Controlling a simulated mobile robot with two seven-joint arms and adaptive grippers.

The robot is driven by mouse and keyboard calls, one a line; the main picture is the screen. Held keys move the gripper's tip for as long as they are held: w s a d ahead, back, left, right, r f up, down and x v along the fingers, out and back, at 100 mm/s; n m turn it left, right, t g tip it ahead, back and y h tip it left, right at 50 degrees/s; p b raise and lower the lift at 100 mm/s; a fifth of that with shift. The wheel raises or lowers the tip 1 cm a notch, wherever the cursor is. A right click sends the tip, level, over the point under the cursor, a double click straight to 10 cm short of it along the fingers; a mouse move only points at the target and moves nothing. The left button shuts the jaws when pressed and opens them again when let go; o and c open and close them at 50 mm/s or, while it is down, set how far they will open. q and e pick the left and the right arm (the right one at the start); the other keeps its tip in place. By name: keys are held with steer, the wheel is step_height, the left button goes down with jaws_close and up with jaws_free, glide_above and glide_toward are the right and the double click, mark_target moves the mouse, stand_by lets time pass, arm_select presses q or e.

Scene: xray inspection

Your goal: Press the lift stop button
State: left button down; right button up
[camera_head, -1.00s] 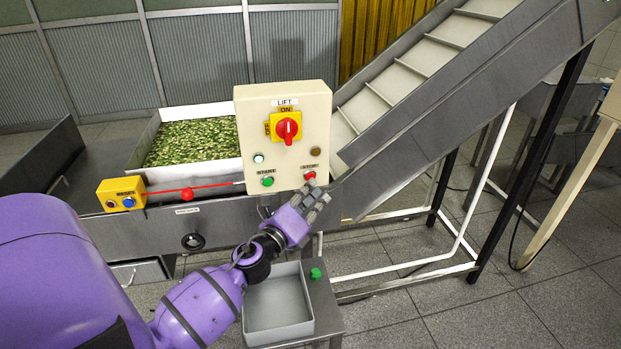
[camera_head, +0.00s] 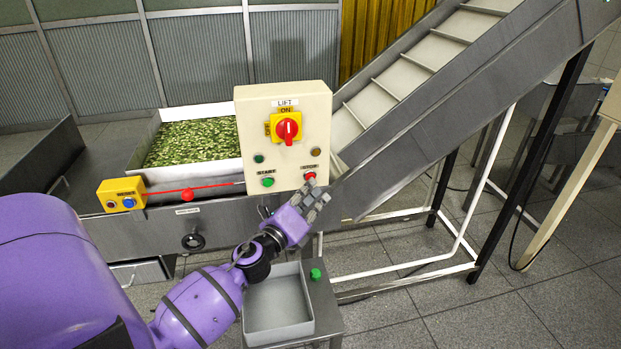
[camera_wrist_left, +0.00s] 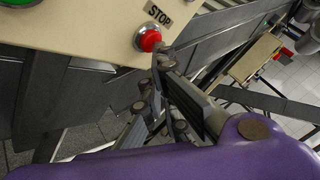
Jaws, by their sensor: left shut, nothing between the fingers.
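The lift control box (camera_head: 245,125) is a cream panel. The red stop button (camera_head: 310,176), labelled STOP, sits at its lower right. In the left wrist view the red stop button (camera_wrist_left: 149,40) shows in a pale ring, near the panel's edge. My left gripper (camera_head: 314,188) is shut and empty, its fingertips at the button's lower edge in the head view. In the left wrist view the left gripper's tips (camera_wrist_left: 160,56) meet the button's edge and appear to touch it. The left lamp (camera_head: 259,158) is dark green; the right lamp (camera_head: 316,152) is amber. My right gripper is out of view.
A green start button (camera_head: 268,182) is left of the stop button. A red rotary switch (camera_head: 287,128) is above. A yellow reset box (camera_head: 122,195) is at left. The inclined conveyor (camera_head: 420,72) rises right of the panel. A grey tray (camera_head: 278,308) stands below.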

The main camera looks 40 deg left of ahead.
arm_select(q)
steer(key=s+d, duration=0.4)
steer(key=shift+d+p, duration=0.3)
steer(key=shift+p, duration=0.15)
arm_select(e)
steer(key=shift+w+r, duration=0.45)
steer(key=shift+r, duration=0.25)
